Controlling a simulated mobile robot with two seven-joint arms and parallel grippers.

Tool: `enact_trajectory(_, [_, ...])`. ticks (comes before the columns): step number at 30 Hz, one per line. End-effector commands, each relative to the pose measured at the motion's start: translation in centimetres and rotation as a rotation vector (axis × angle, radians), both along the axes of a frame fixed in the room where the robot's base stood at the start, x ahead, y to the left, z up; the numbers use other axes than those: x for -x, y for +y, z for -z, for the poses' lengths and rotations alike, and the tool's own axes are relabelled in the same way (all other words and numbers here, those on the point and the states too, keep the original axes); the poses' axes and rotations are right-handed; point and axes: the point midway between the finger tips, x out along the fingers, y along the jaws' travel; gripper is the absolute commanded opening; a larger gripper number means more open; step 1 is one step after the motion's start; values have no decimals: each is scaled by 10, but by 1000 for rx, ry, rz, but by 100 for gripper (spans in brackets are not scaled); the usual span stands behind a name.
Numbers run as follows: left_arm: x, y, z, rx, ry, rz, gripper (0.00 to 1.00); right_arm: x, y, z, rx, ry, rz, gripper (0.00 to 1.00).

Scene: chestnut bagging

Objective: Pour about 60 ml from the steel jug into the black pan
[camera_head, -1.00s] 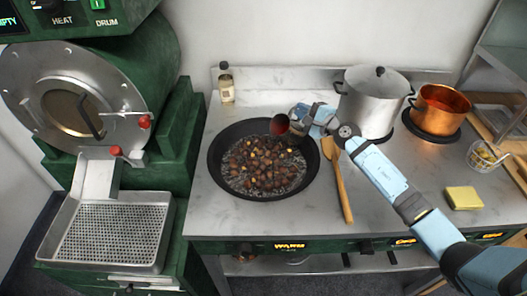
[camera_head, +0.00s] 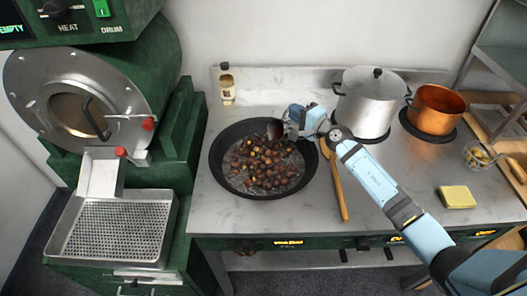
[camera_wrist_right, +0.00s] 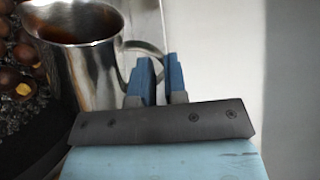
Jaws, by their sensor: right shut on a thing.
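My right gripper (camera_head: 297,117) is shut on the handle of the steel jug (camera_wrist_right: 95,75). In the head view the jug (camera_head: 291,131) is tilted left, its mouth over the upper right part of the black pan (camera_head: 216,160). In the right wrist view the two blue fingers (camera_wrist_right: 158,82) close around the handle, and dark brown liquid shows inside the jug. I cannot make out a stream. The pan holds many brown chestnuts (camera_head: 265,165) over grey, glossy grains. My left gripper is not in view.
A wooden spatula (camera_head: 339,190) lies right of the pan. A steel pot (camera_head: 363,105) and copper pot (camera_head: 433,112) stand behind right. A small bottle (camera_head: 227,88) stands behind the pan. A yellow sponge (camera_head: 457,197) lies at right. A green roaster with a perforated tray (camera_head: 165,225) is at left.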

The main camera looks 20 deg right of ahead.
Motion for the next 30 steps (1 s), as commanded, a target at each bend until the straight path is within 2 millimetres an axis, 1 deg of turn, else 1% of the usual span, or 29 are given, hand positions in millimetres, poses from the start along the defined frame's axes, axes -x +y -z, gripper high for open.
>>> enact_trajectory(17, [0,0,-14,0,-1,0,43,4,9,-9,90,-43,1,0])
enact_trajectory(30, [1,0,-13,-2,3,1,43,4,11,-9,114,-53,1,0])
